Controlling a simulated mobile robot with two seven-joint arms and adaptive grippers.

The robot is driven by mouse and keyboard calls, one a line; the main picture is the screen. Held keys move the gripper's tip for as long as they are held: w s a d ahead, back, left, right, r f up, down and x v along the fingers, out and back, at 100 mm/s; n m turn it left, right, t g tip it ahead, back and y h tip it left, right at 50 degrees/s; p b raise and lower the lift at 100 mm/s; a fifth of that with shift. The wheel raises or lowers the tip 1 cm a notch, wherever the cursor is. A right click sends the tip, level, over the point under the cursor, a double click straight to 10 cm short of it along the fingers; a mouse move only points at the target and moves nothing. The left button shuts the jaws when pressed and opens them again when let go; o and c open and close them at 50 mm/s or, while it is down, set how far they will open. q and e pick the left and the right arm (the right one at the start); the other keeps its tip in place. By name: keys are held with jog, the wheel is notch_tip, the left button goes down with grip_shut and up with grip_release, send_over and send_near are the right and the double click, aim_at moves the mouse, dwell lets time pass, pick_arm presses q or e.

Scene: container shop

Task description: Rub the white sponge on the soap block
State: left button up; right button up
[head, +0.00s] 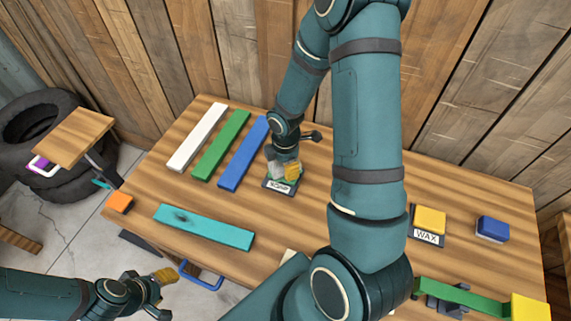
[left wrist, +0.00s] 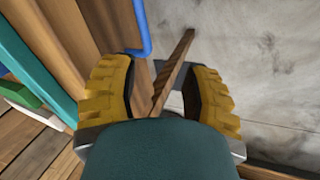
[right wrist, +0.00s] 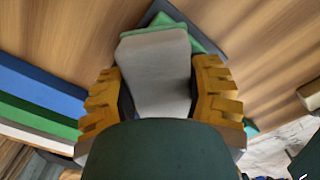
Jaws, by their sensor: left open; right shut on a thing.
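The white sponge (right wrist: 158,75) is held between the yellow fingers of my right gripper (right wrist: 160,92), which is shut on it. In the head view the right gripper (head: 284,169) is low over the dark tray labelled SOAP (head: 278,187), with the sponge mostly hidden. The green soap block (right wrist: 181,36) lies on that tray (right wrist: 152,15); the sponge overlaps it in the right wrist view. I cannot tell whether they touch. My left gripper (head: 164,294) is open and empty, off the table's front edge; it also shows in the left wrist view (left wrist: 162,88).
White (head: 197,137), green (head: 221,145) and blue (head: 244,153) planks lie left of the soap tray, a teal plank (head: 204,227) in front. A yellow block (head: 430,219) on a WAX tray and a blue block (head: 492,228) sit right. My arm hides the table's middle.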

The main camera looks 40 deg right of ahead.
jog(key=shift+r+p, duration=2.85)
jog(key=shift+r, duration=0.65)
jog(key=w+a+m+b, duration=0.1)
jog(key=w+a+m, duration=0.1)
jog(key=a+m, duration=0.5)
jog(key=w+a+m+b, duration=0.2)
jog(key=w+a+m, duration=0.1)
jog(key=a+m, duration=0.4)
jog(key=shift+a+r+m+b, duration=0.3)
jog(key=shift+a+r+m, duration=0.1)
jog(key=shift+a, duration=0.5)
